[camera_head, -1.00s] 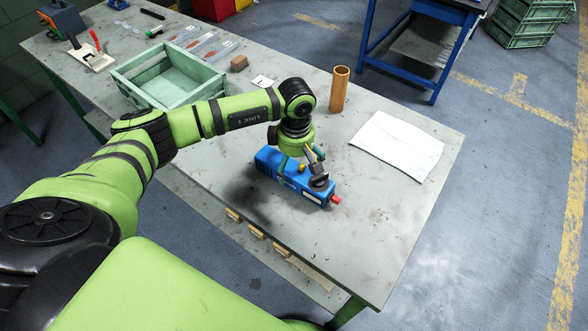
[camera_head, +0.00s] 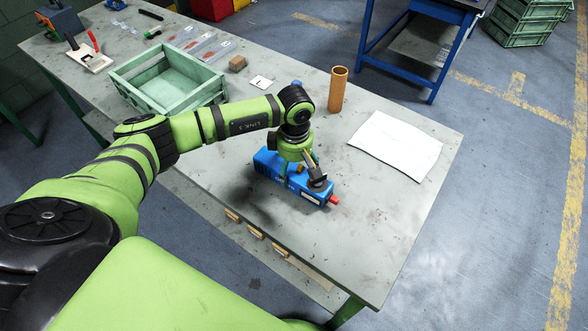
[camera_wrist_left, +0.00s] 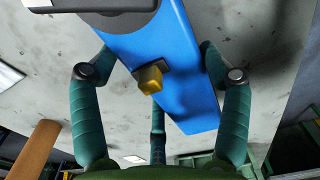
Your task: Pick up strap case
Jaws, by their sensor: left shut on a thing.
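The strap case, a blue box-shaped case (camera_head: 318,190) with a red knob at its right end, lies on the grey workbench (camera_head: 370,225) near its front edge. My left gripper (camera_head: 298,176) is above it, pointing down, with its fingers around the case's body. The fingertips are partly hidden by the case. I cannot see a gap under the case. My right gripper is not in view.
A brown tube (camera_head: 338,90) stands behind the case, and a white sheet (camera_head: 397,145) lies to its right. A green crate (camera_head: 125,90) stands at the left. A small brown block (camera_head: 237,63) lies behind the arm. The bench's front right is clear.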

